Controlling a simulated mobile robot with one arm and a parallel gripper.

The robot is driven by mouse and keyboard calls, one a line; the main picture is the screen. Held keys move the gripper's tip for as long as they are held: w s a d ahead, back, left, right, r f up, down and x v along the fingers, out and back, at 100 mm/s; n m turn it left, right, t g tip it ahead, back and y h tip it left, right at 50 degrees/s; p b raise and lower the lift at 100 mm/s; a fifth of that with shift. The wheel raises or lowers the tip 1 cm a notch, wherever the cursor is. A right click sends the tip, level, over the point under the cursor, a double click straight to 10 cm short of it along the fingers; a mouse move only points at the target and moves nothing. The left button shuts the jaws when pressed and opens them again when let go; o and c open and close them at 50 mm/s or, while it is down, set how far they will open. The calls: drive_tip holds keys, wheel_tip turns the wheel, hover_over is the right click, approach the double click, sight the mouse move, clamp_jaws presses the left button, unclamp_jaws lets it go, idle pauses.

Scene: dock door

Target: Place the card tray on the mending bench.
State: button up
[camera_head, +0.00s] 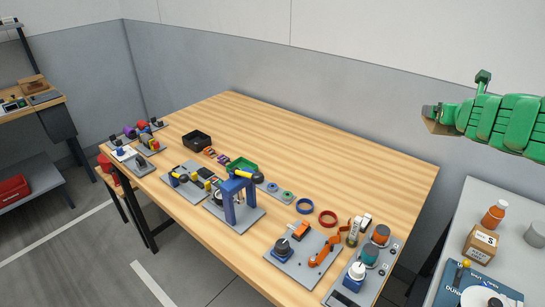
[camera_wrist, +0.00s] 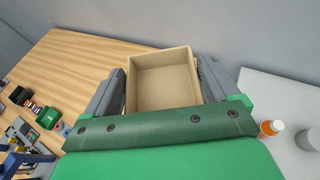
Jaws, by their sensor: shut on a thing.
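The card tray, a tan open box that looks empty, shows in the wrist view (camera_wrist: 165,62) between my gripper's grey fingers (camera_wrist: 160,88). My gripper (camera_head: 434,112) is shut on it. In the head view only a small tan part of the tray (camera_head: 440,127) shows under the gripper, at the upper right. The tray is held up in the air, apart from any surface. The large wooden-topped bench (camera_head: 290,145) fills the middle of the head view, to the left of and below the gripper. No label shows which surface is the mending bench.
The bench's near side is crowded with fixtures, including a blue press (camera_head: 238,200), a black bin (camera_head: 197,140) and a green tray (camera_head: 242,166). Its far right part is bare. A pale table (camera_head: 480,215) at right holds an orange bottle (camera_head: 494,215) and a cardboard box (camera_head: 481,243).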

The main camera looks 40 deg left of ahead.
drive_tip(key=s+a+f+n+g+y, duration=0.1)
drive_tip(key=s+a+n+g+y, duration=0.2)
drive_tip(key=s+a+n+g, duration=0.55)
drive_tip(key=s+a+f+n+g+y, duration=0.1)
drive_tip(key=s+a+n+g+y, duration=0.25)
drive_tip(key=s, duration=0.95)
wheel_tip(320, 180, down, 19)
drive_tip(key=w+a+f, duration=0.2)
drive_tip(key=w+f, duration=0.1)
drive_tip(key=w+a+f, duration=0.2)
drive_tip(key=w+a, duration=0.1)
drive_tip(key=w, duration=0.1)
drive_tip(key=w+a+f, duration=0.3)
drive_tip(key=w, duration=0.1)
drive_tip(key=shift+w+f, duration=0.25)
drive_tip(key=shift+f, duration=0.1)
drive_tip(key=shift+w+a+f+y, duration=0.25)
drive_tip(key=shift+a+f, duration=0.05)
drive_tip(key=shift+f, duration=1.7)
drive_tip(key=shift+f, duration=0.1)
